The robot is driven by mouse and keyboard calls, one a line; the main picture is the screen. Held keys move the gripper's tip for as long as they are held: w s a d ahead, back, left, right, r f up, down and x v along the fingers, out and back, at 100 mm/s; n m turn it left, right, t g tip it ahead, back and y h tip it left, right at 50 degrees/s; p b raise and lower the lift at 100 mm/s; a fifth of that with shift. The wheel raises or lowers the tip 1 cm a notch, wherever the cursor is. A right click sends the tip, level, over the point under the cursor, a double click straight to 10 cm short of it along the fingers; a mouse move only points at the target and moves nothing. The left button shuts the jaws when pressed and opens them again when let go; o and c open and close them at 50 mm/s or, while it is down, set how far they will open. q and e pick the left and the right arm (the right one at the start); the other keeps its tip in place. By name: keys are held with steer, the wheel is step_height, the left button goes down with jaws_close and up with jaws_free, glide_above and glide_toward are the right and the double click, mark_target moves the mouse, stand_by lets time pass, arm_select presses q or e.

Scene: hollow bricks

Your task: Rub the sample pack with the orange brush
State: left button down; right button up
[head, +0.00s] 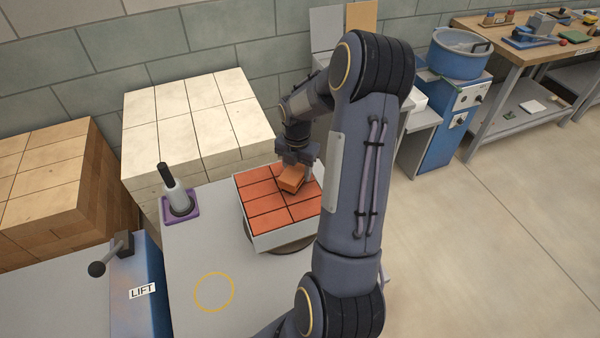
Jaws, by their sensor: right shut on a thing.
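The sample pack (278,239), a grey-sided square block with red-orange bricks on top, sits on a dark round base on the grey table. My right gripper (297,166) is above the far right part of the pack, pointing down. It is shut on the orange brush (291,179), a small orange block held tilted at the pack's top. I cannot tell whether the brush touches the bricks. My right arm hides the pack's right edge. My left gripper is out of view.
A yellow circle marks the clear table front (214,291). Pale block stacks (190,105) stand behind. A blue lift (141,270) with a lever is at left.

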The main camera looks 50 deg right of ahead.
steer(key=shift+w+d+f, duration=0.1)
steer(key=shift+w+d, duration=0.35)
steer(key=shift+w, duration=0.35)
steer(key=shift+w+d, duration=0.4)
steer(key=shift+w, duration=0.4)
steer(key=shift+w+d+p, duration=0.3)
steer(key=shift+w+d, duration=0.15)
steer(key=shift+w, duration=0.35)
steer(key=shift+w+d+p, duration=0.25)
steer(key=shift+w+d, duration=0.15)
steer(key=shift+w, duration=0.35)
steer(key=shift+r+p, duration=0.85)
steer(key=shift+r, duration=0.55)
steer(key=shift+r+p, duration=0.35)
steer(key=shift+r, duration=1.35)
steer(key=shift+r, duration=0.1)
